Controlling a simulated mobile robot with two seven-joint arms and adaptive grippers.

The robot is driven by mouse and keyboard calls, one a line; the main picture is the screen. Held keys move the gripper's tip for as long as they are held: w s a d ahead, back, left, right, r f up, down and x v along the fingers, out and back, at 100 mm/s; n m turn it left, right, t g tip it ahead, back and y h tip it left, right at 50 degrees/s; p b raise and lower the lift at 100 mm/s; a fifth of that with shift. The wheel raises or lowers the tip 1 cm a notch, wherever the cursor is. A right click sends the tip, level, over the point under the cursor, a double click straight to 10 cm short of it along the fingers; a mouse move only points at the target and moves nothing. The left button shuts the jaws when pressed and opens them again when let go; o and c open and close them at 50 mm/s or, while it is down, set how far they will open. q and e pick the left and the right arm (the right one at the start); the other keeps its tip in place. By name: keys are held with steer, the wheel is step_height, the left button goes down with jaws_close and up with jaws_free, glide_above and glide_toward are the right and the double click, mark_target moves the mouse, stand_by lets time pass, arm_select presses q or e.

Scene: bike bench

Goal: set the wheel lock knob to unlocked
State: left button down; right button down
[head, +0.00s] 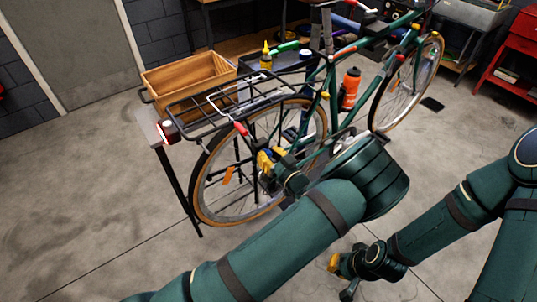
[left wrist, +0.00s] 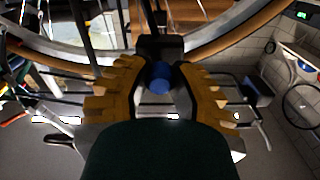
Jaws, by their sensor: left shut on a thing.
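The bike (head: 330,95) has a green frame and stands with its rear wheel (head: 207,170) towards me. In the left wrist view a round blue knob (left wrist: 158,77), which I take as the wheel lock knob, sits between the yellow fingers of my left gripper (left wrist: 157,88). The fingers are closed around it, beside the wheel's tan rim. In the head view my left gripper (head: 271,159) is at the rear wheel's hub, and the knob is hidden or too small to tell. Its setting cannot be read. My right gripper (head: 340,268) hangs low over the floor, away from the bike; its fingers are unclear.
A black rear rack (head: 225,102) is above the wheel, with a wooden crate (head: 185,82) behind it. An orange bottle (head: 350,88) is on the frame. A red cabinet (head: 515,55) stands at the far right. The floor at left is clear.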

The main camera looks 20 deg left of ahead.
mark_target(270, 156)
arm_select(q)
steer(key=v, duration=0.5)
steer(key=shift+s+d, duration=0.2)
steer(key=shift+d, duration=0.05)
steer(key=c, duration=0.7)
jaws_free()
steer(key=shift+c, duration=0.2)
steer(key=shift+d, duration=0.1)
steer(key=v, duration=0.7)
steer(key=shift+s, duration=0.2)
